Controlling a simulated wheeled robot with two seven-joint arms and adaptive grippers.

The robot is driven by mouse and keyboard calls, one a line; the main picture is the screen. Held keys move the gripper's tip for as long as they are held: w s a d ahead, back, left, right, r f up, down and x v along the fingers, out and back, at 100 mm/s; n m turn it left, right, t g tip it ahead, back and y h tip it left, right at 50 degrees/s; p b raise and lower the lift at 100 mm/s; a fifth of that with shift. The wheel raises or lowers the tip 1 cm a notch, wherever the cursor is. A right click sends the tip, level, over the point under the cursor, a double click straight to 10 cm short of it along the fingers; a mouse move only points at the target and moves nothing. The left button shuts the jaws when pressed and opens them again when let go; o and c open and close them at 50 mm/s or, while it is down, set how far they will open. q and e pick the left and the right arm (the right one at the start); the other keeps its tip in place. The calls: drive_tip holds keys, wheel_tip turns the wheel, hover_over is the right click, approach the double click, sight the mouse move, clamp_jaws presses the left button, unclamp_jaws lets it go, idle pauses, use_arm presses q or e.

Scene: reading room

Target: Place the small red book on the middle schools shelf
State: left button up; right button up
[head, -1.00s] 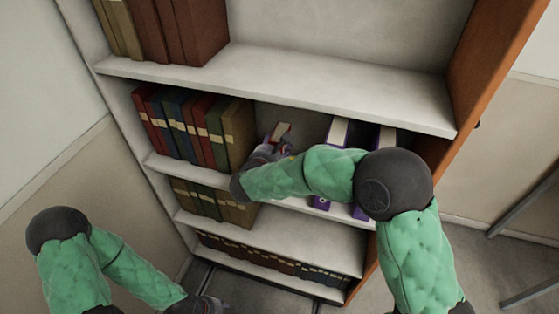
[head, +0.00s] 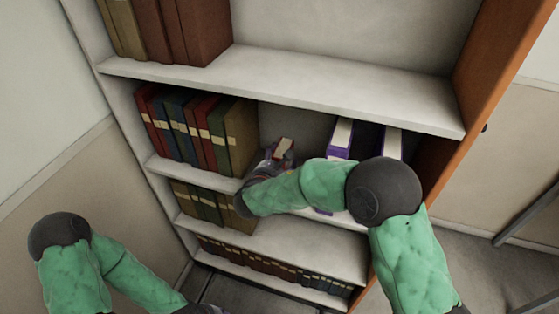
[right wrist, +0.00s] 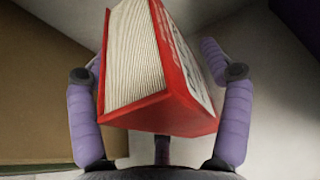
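The small red book (head: 285,147) is in the bay of the bookcase's middle shelf (head: 168,166), in the gap between a row of books and the purple binders. My right gripper (head: 273,156) reaches into this gap and holds the book. In the right wrist view the red book (right wrist: 150,70) is tilted, its cream page edges facing the camera. The fingers of my right gripper (right wrist: 155,58) close on it from both sides. The book's underside and any contact with the shelf are hidden in the head view. My left gripper (head: 205,309) is mostly cut off at the bottom edge.
A row of red, blue and olive books (head: 195,128) stands left of the gap. Purple-edged binders (head: 340,138) stand to its right, partly behind my right arm. The board above (head: 290,85) limits height. Lower shelves hold more books.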

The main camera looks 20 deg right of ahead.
drive_tip(key=shift+r, duration=0.1)
drive_tip(key=shift+s+a+r, duration=0.15)
drive_tip(key=shift+s+a, duration=0.1)
drive_tip(key=p+v, duration=0.3)
drive_tip(key=v, duration=0.8)
drive_tip(key=shift+s, duration=0.15)
